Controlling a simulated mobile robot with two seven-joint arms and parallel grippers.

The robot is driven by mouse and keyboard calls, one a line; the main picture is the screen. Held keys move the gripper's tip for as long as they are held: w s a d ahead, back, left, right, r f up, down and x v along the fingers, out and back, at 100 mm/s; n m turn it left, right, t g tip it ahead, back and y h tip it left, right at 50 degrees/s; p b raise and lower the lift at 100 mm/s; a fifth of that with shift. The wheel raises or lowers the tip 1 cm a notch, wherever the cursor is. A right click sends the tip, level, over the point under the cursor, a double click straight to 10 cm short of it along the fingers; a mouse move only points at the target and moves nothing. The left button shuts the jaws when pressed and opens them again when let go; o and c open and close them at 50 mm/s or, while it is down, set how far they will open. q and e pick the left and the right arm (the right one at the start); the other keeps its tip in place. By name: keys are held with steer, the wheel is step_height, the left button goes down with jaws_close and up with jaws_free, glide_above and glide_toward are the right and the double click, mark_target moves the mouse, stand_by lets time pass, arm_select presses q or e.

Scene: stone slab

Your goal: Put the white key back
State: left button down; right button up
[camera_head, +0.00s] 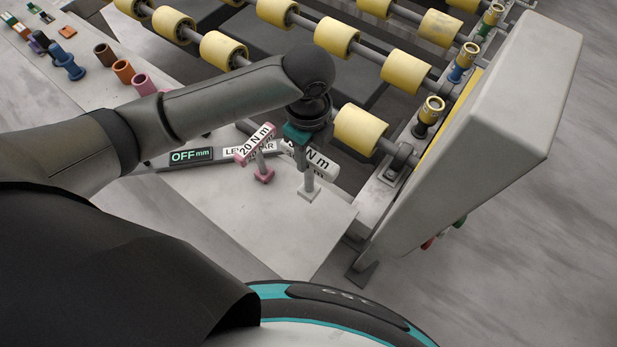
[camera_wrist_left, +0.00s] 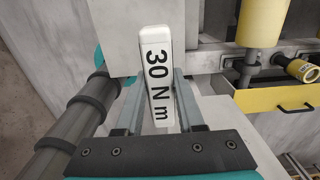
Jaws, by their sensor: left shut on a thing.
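The white key (camera_head: 322,162) has a T-shaped head marked "30 N m" and a grey shaft pointing down, near the front right corner of the pale slab. My left gripper (camera_head: 302,140) is over its head, with my wrist hiding part of it. In the left wrist view, the white head (camera_wrist_left: 157,72) sits between the two grey fingers (camera_wrist_left: 158,105), and the gripper is shut on it. The shaft's lower end is at or just above the slab; I cannot tell whether it touches. My right gripper is not in view.
A pink "20 N m" key (camera_head: 255,145) stands close left of the white key. Yellow rollers (camera_head: 360,128) run behind, and a large grey panel (camera_head: 480,140) rises at the right. The slab's front is bare.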

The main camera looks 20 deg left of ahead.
mark_target(308, 178)
arm_select(q)
step_height(308, 178, down, 10)
steer(key=shift+f+b, duration=0.1)
steer(key=shift+b, duration=0.55)
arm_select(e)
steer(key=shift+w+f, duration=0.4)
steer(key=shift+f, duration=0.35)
arm_select(q)
steer(key=shift+f, duration=0.1)
steer(key=c, duration=0.5)
jaws_free()
step_height(308, 178, up, 12)
steer(key=shift+r+p, duration=0.2)
steer(key=shift+p, duration=0.75)
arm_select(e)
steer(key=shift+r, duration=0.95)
